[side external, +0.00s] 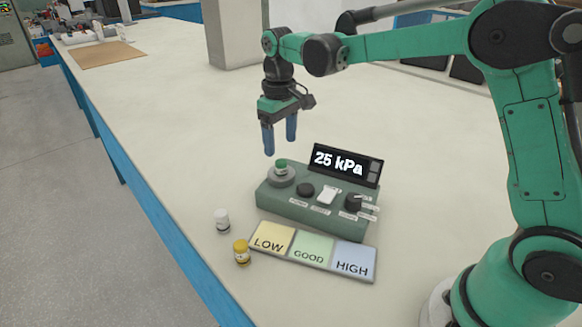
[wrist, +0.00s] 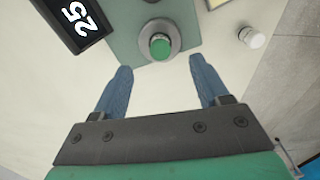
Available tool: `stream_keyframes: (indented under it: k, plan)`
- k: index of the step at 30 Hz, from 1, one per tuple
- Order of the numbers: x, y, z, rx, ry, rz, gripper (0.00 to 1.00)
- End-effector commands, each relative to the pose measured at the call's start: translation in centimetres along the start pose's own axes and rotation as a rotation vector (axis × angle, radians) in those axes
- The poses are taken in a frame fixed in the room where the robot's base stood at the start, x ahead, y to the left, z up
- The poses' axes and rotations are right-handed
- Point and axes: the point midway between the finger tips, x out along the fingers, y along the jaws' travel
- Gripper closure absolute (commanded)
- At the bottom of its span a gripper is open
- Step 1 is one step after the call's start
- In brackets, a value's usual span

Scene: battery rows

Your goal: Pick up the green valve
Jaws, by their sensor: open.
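The green valve (side external: 281,166) is a small green-topped cylinder standing upright in a round grey seat (side external: 280,178) at the left end of a green gauge box (side external: 314,212). In the wrist view the valve (wrist: 160,47) shows from above, ahead of the fingers and roughly centred between them. My gripper (side external: 280,146) points down above the left end of the box, with its blue fingers apart and nothing between them. The fingers also show spread wide in the wrist view (wrist: 160,78). In the side view a gap separates the fingertips from the valve.
The box carries a display (side external: 345,165) reading 25 kPa, dark knobs and a white switch (side external: 327,196). A LOW/GOOD/HIGH strip (side external: 312,250) lies in front. A white-capped vial (side external: 222,221) and a yellow-capped vial (side external: 241,253) stand near the table's edge.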

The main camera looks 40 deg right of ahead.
Motion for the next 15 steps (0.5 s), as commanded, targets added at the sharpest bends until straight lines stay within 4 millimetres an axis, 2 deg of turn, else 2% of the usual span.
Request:
stream_keyframes:
  k: [9, 15]
  plan:
    - [4.2, 0.0, 0.0, 0.0, 0.001, 0.0, 0.32]
    - [5.2, 0.0, 0.0, 0.0, 0.002, 0.0, 0.32]
